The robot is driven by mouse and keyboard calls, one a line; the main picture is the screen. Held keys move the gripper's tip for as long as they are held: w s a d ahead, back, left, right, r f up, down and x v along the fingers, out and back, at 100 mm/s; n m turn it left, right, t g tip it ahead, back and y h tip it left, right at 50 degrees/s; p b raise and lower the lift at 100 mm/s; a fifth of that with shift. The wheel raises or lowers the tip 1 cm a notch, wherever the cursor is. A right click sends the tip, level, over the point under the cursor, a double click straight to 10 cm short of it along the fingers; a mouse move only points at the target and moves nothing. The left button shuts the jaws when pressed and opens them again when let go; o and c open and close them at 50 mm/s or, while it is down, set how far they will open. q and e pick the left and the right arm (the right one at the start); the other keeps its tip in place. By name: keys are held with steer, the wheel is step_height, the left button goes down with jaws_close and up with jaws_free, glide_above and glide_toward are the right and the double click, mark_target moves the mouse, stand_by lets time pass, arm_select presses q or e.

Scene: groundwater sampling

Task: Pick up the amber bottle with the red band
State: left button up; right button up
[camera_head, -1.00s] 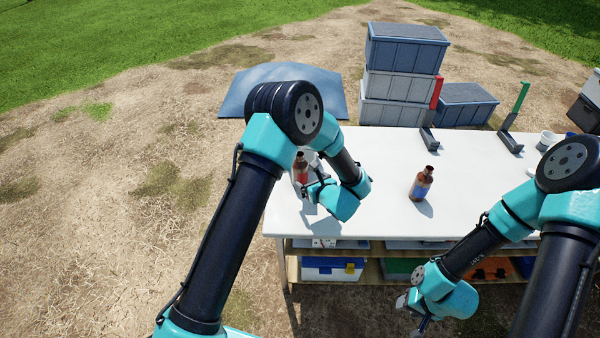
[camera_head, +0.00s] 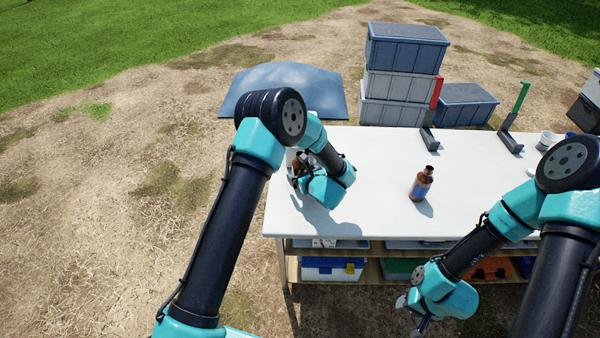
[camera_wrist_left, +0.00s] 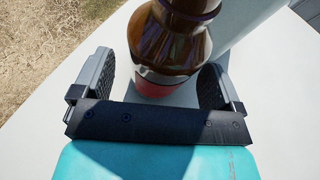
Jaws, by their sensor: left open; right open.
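The amber bottle with the red band (camera_wrist_left: 172,45) stands upright between the open fingers of my left gripper (camera_wrist_left: 165,82) in the left wrist view. Its red band (camera_wrist_left: 158,88) shows low, just in front of the palm. I cannot tell if either finger touches it. In the head view the bottle (camera_head: 301,160) is mostly hidden behind my left gripper (camera_head: 297,177), at the table's left end. My right gripper (camera_head: 412,312) is open and empty, low in front of the table.
A second amber bottle with a blue band (camera_head: 421,184) stands mid-table. The white table (camera_head: 375,160) is clear between the bottles. A red-topped stand (camera_head: 433,115) and a green-topped stand (camera_head: 516,115) are at the back edge. Stacked crates (camera_head: 400,75) stand behind.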

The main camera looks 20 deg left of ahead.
arm_select(q)
steer(key=shift+w+a+f, duration=0.1)
steer(key=shift+w, duration=0.05)
steer(key=shift+c, duration=0.4)
steer(key=c, duration=1.1)
steer(key=shift+c, duration=0.5)
